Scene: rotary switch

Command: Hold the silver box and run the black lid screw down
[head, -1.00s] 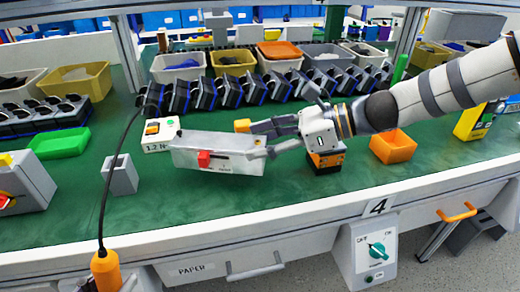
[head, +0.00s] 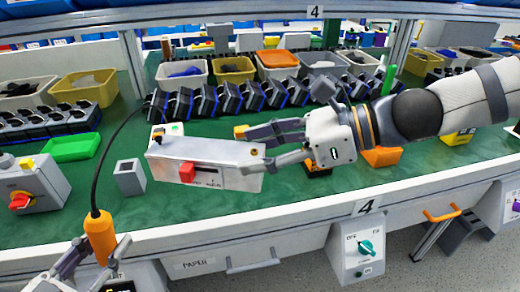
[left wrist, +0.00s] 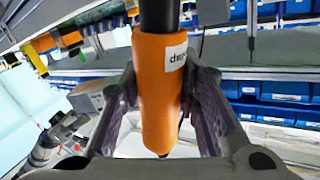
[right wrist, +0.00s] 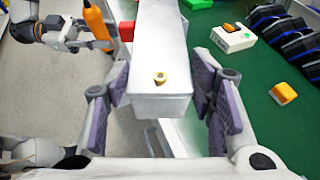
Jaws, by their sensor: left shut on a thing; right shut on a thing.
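The silver box (head: 222,174) has a red block (head: 187,172) on its front and sits over the green bench in the head view. My right gripper (head: 268,146) is shut on the box's right end. The right wrist view shows its pads on both sides of the box (right wrist: 158,40), with a brass-coloured screw (right wrist: 159,77) on top. A small dark spot near the box's left top edge may be the black lid screw; I cannot tell. My left gripper (head: 97,262) is shut on an orange screwdriver (head: 100,236), also filling the left wrist view (left wrist: 158,95). Its tip is hidden.
A black cord (head: 113,150) runs up from the screwdriver. A grey open block (head: 129,177), a green tray (head: 72,147) and a red-knob switch box (head: 35,186) stand at left. A white button unit (head: 174,129) is behind the box. Black holders line the back.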

